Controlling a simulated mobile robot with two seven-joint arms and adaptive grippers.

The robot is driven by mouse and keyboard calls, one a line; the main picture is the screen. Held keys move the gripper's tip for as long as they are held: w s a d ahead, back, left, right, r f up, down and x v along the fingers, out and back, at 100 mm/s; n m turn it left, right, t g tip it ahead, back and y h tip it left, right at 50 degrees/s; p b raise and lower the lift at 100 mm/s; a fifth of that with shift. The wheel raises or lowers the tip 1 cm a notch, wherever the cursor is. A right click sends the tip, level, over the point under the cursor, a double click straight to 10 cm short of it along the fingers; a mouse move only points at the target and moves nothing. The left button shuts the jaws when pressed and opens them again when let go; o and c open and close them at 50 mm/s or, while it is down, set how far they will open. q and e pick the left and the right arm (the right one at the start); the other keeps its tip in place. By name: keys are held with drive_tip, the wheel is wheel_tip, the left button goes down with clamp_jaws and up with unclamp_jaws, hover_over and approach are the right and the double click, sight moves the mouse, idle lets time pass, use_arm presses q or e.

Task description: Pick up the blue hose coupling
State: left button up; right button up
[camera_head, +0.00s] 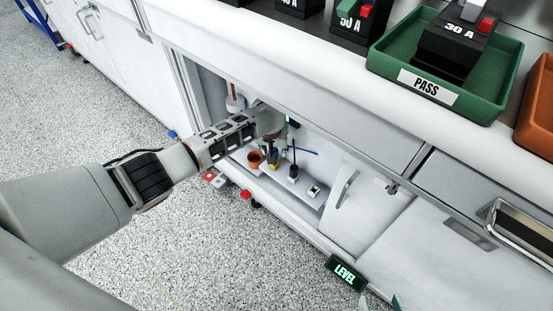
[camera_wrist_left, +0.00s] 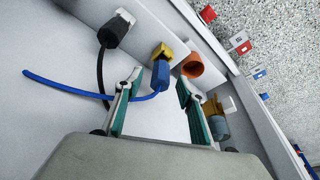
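The blue hose coupling (camera_wrist_left: 160,74) has a yellow end and a blue hose trailing left in the left wrist view. Two separated fingertips of my right gripper (camera_head: 381,302) show at the bottom edge.
An orange cup (camera_wrist_left: 192,66) stands right of the coupling. A grey-blue piece (camera_wrist_left: 218,127) lies beside the right finger. A black-cabled connector (camera_wrist_left: 115,31) is at left. Above is the counter with the green PASS tray (camera_head: 390,62); the cabinet door (camera_head: 352,205) is to the right.

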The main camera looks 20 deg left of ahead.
use_arm(q)
wheel_tip(320, 180, down, 2)
drive_tip(key=shift+a+f, duration=0.1)
drive_tip(key=shift+w+r, duration=0.35)
drive_tip(key=shift+r, duration=0.05)
clamp_jaws()
